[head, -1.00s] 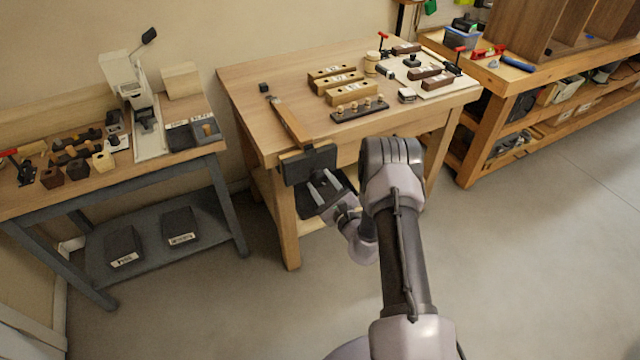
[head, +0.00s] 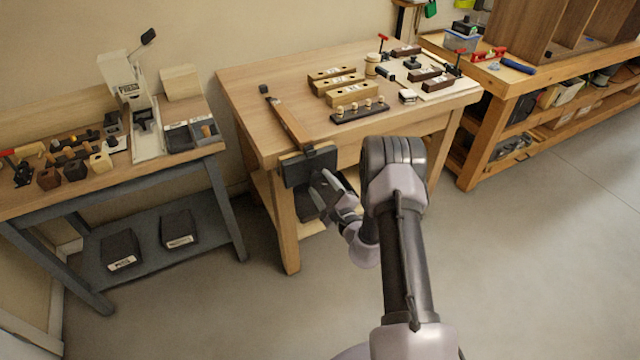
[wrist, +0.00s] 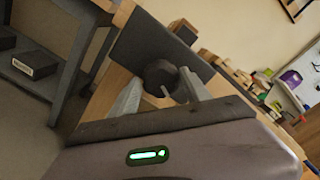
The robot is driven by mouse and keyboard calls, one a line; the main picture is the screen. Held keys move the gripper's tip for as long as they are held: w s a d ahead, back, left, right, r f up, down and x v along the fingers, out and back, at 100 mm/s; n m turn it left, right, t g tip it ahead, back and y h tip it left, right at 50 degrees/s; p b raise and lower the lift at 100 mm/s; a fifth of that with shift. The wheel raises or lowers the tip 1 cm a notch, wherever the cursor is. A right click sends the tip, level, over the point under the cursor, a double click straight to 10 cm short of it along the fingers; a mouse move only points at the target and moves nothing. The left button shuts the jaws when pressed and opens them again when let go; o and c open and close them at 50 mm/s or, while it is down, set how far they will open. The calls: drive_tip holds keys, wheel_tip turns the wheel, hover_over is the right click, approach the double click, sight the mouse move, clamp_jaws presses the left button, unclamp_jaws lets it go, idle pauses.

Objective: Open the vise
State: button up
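The vise (head: 296,170) is at the front left corner of the middle workbench, with a dark, flat jaw facing out. In the wrist view the jaw plate (wrist: 150,42) fills the upper middle. A dark round hub (wrist: 158,74) with a thin light pin stands in front of it. My gripper (head: 322,183) is close in front of the vise, fingers pointing up-left at it. In the wrist view my gripper (wrist: 160,84) has its fingers apart on either side of the hub. Whether a finger touches the hub I cannot tell. My wrist hides part of the vise's underside in the head view.
Wooden blocks (head: 350,94) and a dark pegged strip (head: 360,112) stand further right. A grey-legged table (head: 180,160) is at left. The floor in front is clear.

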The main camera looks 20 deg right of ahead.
drive_tip(key=shift+o, duration=0.5)
drive_tip(key=s, duration=0.7)
drive_tip(key=shift+d+b, duration=0.15)
drive_tip(key=shift+b, duration=0.25)
